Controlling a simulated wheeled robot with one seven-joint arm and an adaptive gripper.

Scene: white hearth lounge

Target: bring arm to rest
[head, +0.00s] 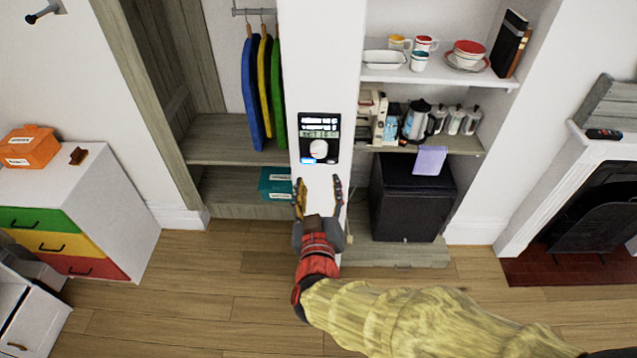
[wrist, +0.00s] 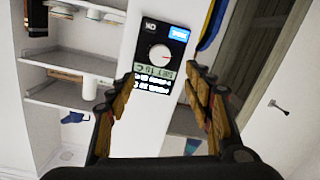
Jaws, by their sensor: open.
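My gripper (head: 318,192) is open and empty, raised in front of the white wall pillar (head: 325,60). Its two fingers point up toward a black control panel (head: 319,137) with a display and a round white knob (head: 319,149). In the head view the fingertips are just below the panel. In the wrist view the panel (wrist: 162,60) shows upside down between and beyond the fingers (wrist: 163,88), with a blue button lit. I see nothing between the fingers. My arm, in a yellow sleeve, comes in from the lower right.
Left of the pillar is an open wardrobe with hanging clothes (head: 262,90) and a teal box (head: 275,184). A drawer unit (head: 75,215) stands at left, a fireplace (head: 590,205) at right. The wooden floor (head: 200,290) is clear.

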